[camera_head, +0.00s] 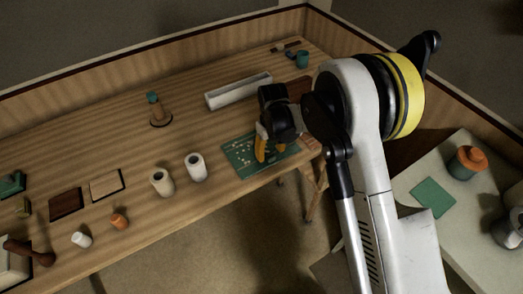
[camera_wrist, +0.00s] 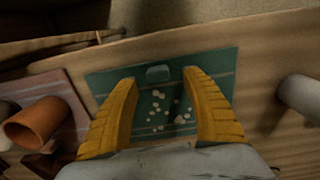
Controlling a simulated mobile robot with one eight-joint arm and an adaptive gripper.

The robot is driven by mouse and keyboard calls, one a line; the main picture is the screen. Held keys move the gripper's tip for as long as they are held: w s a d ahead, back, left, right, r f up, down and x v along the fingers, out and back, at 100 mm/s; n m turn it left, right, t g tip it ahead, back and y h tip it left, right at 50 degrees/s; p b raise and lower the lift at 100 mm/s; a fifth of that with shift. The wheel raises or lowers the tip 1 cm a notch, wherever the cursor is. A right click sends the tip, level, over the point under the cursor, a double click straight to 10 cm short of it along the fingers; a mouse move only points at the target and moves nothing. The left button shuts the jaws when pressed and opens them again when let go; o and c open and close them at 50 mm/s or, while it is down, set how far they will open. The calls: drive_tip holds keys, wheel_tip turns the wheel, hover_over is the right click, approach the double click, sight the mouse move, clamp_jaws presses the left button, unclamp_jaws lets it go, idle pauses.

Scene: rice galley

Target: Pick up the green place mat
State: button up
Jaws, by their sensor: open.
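The green place mat (camera_head: 236,154) lies flat near the front edge of the long wooden table. Small pale bits are scattered on it. In the wrist view the mat (camera_wrist: 222,88) lies beneath my fingers, with a small teal block (camera_wrist: 158,73) at its far side and pale bits between the fingers. My gripper (camera_head: 270,147) is over the mat's right part, its yellow fingers apart and nothing between them. The wrist view shows both fingers of my gripper (camera_wrist: 162,82) spread over the mat. I cannot tell whether the fingertips touch it.
Two pale cylinders (camera_head: 195,167) stand left of the mat. In the wrist view an orange cup (camera_wrist: 38,122) lies on a reddish mat (camera_wrist: 72,95) at left. A white trough (camera_head: 238,92) sits behind. A side table at right holds a smaller green square (camera_head: 433,197).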

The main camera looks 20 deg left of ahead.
sight(271, 155)
wheel_tip(271, 155, down, 3)
drive_tip(key=shift+f+b, duration=0.1)
drive_tip(key=shift+b, duration=0.3)
drive_tip(key=shift+d, duration=0.1)
drive_tip(key=shift+c, duration=0.5)
clamp_jaws()
wheel_tip(271, 155, up, 10)
drive_tip(key=p, duration=0.3)
drive_tip(key=shift+p, duration=0.4)
